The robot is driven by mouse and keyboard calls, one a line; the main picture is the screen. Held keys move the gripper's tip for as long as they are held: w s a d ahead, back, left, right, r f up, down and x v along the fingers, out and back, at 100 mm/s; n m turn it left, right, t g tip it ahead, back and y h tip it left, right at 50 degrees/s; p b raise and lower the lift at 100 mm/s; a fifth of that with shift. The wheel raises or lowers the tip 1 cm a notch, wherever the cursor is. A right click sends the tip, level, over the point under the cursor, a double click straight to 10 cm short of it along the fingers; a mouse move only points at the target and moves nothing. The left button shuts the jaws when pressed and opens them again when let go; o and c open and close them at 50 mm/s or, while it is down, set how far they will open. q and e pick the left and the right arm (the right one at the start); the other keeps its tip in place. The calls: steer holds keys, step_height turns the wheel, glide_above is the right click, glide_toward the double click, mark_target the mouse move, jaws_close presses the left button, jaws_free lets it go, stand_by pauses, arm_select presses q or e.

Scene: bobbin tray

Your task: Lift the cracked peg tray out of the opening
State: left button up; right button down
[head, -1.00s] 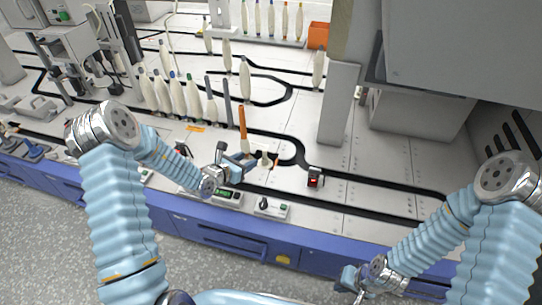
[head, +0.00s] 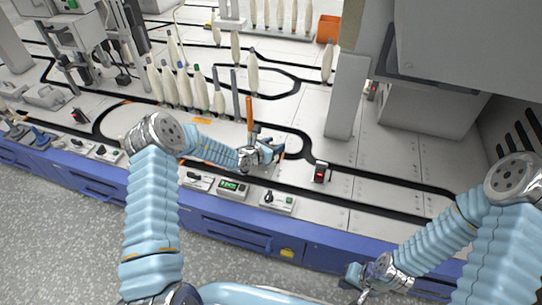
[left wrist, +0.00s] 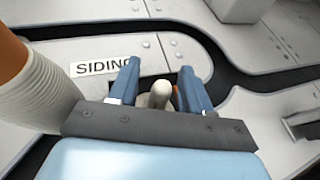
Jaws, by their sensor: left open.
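My left gripper (head: 270,152) is open beside the orange-topped bobbin (head: 249,113) on the track. In the left wrist view, its two blue fingers (left wrist: 158,88) stand on either side of a short pale peg (left wrist: 160,93); whether they touch it is not clear. The bobbin's pale thread and orange part (left wrist: 42,88) rise at the left of that view. The tray under the peg is mostly hidden by my gripper, and no crack can be made out. My right gripper (head: 352,280) is low at the front, away from the track; its jaw opening is unclear.
A small red-and-black device (head: 321,172) stands right of my left gripper. A grey post (head: 346,97) stands behind it. Several pale bobbins (head: 185,90) stand at back left. Control boxes (head: 233,188) line the front edge. A "SIDING" label (left wrist: 101,66) lies near the fingers.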

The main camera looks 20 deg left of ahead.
arm_select(q)
jaws_close()
steer(key=shift+r, duration=0.1)
